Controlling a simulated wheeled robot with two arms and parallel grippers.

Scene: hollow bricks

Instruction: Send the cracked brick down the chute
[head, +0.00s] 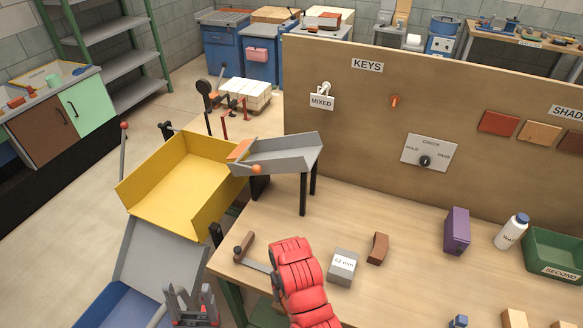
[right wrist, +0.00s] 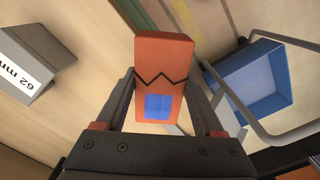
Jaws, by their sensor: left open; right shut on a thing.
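The cracked brick (right wrist: 162,65) is orange-red, with a black zigzag line across its face and a blue square below it. In the right wrist view my right gripper (right wrist: 163,95) is shut on its sides. The brick is not visible in the head view. A grey chute (head: 285,157) on dark legs slopes at the table's left end, beside a yellow tray (head: 180,180). A grey slope (head: 160,255) runs below the tray to a blue bin (head: 95,305). My left gripper (head: 190,303) is open and empty at the bottom edge, near the grey slope.
A hammer (head: 255,254), a grey 62 mm block (head: 343,265) and a brown curved brick (head: 378,248) lie on the table. A purple brick (head: 457,230), white bottle (head: 512,231) and green crate (head: 555,252) stand farther right. A board (head: 340,110) rises behind.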

